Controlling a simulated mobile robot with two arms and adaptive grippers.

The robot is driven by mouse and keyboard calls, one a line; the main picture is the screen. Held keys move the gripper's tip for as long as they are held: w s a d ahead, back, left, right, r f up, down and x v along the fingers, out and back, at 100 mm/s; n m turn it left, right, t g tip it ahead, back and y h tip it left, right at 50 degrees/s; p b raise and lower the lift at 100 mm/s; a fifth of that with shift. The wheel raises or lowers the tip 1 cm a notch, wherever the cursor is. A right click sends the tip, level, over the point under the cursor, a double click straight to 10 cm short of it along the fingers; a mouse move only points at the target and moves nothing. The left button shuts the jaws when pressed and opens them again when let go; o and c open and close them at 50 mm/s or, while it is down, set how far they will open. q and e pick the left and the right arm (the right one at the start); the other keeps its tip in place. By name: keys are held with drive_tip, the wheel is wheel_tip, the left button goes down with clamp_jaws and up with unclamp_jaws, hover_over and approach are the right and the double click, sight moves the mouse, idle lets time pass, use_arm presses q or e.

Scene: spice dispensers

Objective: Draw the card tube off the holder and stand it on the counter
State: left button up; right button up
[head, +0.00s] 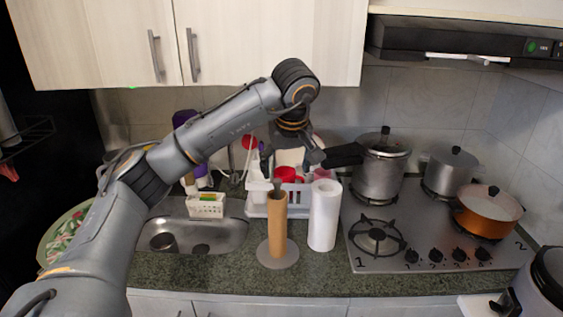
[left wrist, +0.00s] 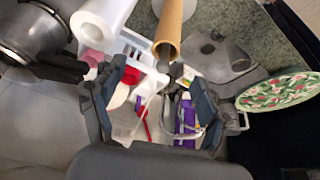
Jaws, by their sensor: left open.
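The brown card tube (head: 277,226) stands upright on the holder, around its post. The holder's round grey base (head: 291,258) rests on the counter (head: 225,273). In the left wrist view the tube (left wrist: 170,25) shows at the top, its open end towards the camera and the grey post tip at its mouth. My left gripper (head: 288,160) is open and empty, above and behind the tube, apart from it. In the left wrist view its two fingers (left wrist: 155,85) are spread, with the tube beyond their tips. My right gripper is not in view.
A white paper roll (head: 324,216) stands close to the tube's right. A white rack (head: 257,204) with red items is behind. The sink (head: 225,237) lies left, the stove (head: 395,257) with pots right. Counter in front of the sink is clear.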

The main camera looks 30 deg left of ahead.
sight(278, 190)
use_arm(q)
drive_tip(key=shift+y, duration=0.3)
drive_tip(key=p+x, duration=0.1)
drive_tip(key=x, duration=0.3)
drive_tip(key=p+x, duration=0.1)
drive_tip(key=x, duration=0.4)
drive_tip(key=a+p+x, duration=0.1)
drive_tip(key=x, duration=0.3)
drive_tip(key=shift+f, duration=0.1)
drive_tip(key=shift+s, duration=0.1)
clamp_jaws()
